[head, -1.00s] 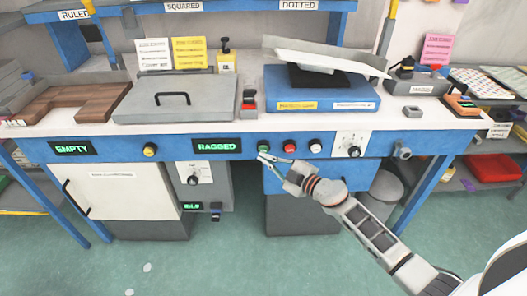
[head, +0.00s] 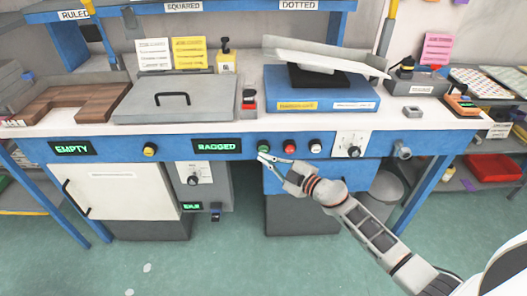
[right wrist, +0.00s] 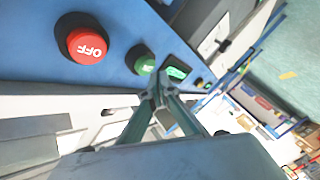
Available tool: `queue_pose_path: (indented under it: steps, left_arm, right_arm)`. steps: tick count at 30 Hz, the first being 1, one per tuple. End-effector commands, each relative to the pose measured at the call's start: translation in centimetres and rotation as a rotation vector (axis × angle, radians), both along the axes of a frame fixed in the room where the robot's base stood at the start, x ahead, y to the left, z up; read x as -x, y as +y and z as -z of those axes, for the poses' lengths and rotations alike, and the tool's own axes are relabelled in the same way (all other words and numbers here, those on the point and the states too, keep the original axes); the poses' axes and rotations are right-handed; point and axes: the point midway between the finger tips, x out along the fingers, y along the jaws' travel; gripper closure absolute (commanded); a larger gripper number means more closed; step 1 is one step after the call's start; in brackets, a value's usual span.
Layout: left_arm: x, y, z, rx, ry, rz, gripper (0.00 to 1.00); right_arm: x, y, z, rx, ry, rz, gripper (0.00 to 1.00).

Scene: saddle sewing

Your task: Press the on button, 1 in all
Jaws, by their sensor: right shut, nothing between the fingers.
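The green button (head: 264,149) sits on the blue front panel of the bench, left of the red button (head: 289,147). In the right wrist view the green button (right wrist: 146,64) shows near the fingertips, and the red button (right wrist: 87,45) reads OFF. I cannot read a label on the green one. My right gripper (head: 262,158) is shut and empty, its tips just below the green button. In the right wrist view its fingertips (right wrist: 158,88) overlap the panel beside the green button; I cannot tell whether they touch it. My left gripper is not in view.
A white button (head: 315,145) and a dial (head: 353,152) are further right on the panel. A display reading RAGGED (head: 216,146) is to the left. A yellow knob (head: 150,149) is further left. Open floor lies in front of the bench.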

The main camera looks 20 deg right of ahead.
Motion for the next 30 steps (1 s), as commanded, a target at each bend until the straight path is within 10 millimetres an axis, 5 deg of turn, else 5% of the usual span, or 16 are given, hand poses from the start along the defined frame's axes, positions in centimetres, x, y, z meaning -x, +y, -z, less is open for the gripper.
queue_pose_path:
  steps: [30]
  left_arm:
    - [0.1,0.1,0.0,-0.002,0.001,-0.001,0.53]
  right_arm:
    - [-1.1,-0.3,0.0,0.000,0.000,0.000,1.00]
